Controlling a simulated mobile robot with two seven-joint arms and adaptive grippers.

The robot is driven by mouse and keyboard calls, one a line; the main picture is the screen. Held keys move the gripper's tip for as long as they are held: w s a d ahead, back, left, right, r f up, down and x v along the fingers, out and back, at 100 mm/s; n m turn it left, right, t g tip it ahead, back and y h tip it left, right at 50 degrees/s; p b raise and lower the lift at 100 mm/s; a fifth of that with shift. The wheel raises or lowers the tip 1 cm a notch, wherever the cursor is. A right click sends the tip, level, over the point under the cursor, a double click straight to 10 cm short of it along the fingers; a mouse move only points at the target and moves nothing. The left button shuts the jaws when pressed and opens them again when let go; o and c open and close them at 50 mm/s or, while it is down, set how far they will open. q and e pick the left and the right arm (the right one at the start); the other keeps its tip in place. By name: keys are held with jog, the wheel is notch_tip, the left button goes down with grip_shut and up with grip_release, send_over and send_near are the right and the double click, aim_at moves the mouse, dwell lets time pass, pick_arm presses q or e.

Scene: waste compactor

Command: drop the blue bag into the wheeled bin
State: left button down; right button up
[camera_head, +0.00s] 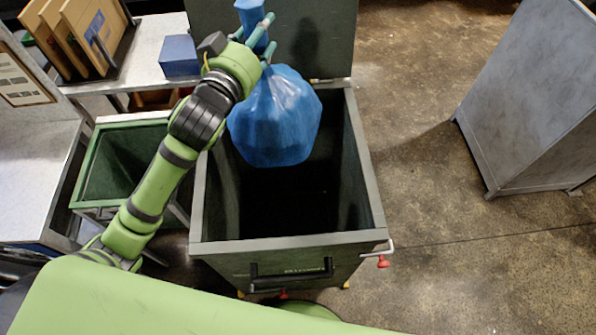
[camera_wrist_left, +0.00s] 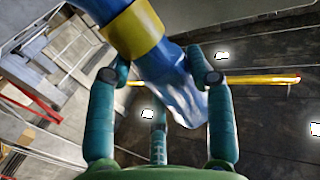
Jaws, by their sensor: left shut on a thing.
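The blue bag (camera_head: 275,122) is full and rounded, and hangs over the open mouth of the wheeled bin (camera_head: 380,190). My left gripper (camera_head: 262,40) is shut on the bag's narrow neck, above its body. In the left wrist view the blue bag (camera_wrist_left: 165,75) passes between the green fingers of my left gripper (camera_wrist_left: 165,85), with a yellow band around its neck. The bin is dark green with a grey rim, its lid stands up at the back, and its inside is dark. My right gripper is not in view.
A smaller green bin (camera_head: 125,160) stands left of the wheeled bin. A shelf behind it holds a blue box (camera_head: 179,55) and upright panels (camera_head: 80,35). A grey metal cabinet (camera_head: 525,100) stands at the right, with bare floor (camera_head: 420,130) between.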

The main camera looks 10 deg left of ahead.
pick_arm(q)
jog(key=shift+c, duration=2)
grip_release()
jog(key=shift+r, duration=0.2)
jog(key=shift+s+f, duration=0.1)
jog(key=shift+f, duration=0.15)
jog(key=shift+s, duration=0.1)
jog(key=s+a, duration=0.1)
jog(key=s, duration=0.6)
jog(key=shift+s+r, duration=0.15)
jog(key=shift+r, duration=0.05)
